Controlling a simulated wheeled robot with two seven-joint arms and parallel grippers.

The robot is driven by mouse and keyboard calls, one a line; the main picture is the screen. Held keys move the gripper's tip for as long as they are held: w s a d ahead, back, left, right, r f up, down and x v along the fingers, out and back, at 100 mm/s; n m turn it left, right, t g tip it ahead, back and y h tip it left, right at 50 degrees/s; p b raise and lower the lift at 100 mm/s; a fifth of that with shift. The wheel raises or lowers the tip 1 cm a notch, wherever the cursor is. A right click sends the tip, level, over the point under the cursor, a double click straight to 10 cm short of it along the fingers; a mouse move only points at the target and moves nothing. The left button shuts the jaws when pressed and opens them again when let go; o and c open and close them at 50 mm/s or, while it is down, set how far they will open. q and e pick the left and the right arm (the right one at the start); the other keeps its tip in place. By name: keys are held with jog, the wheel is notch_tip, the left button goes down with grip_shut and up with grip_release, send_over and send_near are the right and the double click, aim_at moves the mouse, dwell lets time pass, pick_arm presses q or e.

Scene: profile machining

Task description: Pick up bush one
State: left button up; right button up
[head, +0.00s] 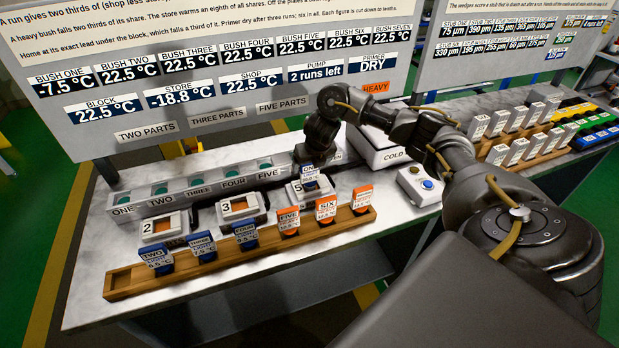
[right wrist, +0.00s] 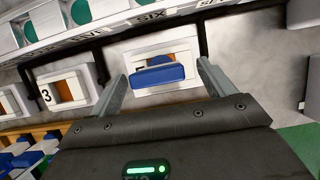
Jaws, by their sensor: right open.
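Bush one (head: 310,176) is a blue piece with a white label reading ONE. It sits in a white-and-grey block marked 5 (head: 297,190) on the bench. My right gripper (head: 309,158) is right above it, pointing down. In the right wrist view, the blue top of bush one (right wrist: 158,77) lies between the two open fingers, with gaps on both sides, and I see no contact. The block around it (right wrist: 140,50) shows there too. In the head view the gripper partly hides the bush's upper part. My left gripper is not in view.
A wooden rack (head: 124,283) in front holds several blue and orange labelled bushes; its left end slot is empty. Blocks 2 (head: 165,227) and 3 (head: 242,210) stand to the left. A numbered grey row (head: 160,205) runs behind. A white COLD box (head: 385,150) stands to the right.

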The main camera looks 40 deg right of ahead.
aim_at(309, 170)
jog(key=x, duration=0.2)
jog(key=p+x, duration=0.1)
jog(key=shift+a+f, duration=0.2)
jog(key=shift+f, duration=0.25)
jog(key=shift+w+d+f, duration=0.15)
jog(key=shift+w+f, duration=0.05)
jog(key=shift+f, duration=0.3)
jog(key=shift+r, duration=0.1)
jog(key=shift+c, duration=0.9)
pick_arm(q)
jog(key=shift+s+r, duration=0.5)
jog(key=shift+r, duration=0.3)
pick_arm(e)
jog(key=c, duration=1)
jog(key=shift+r, duration=0.1)
jog(key=shift+c, duration=0.2)
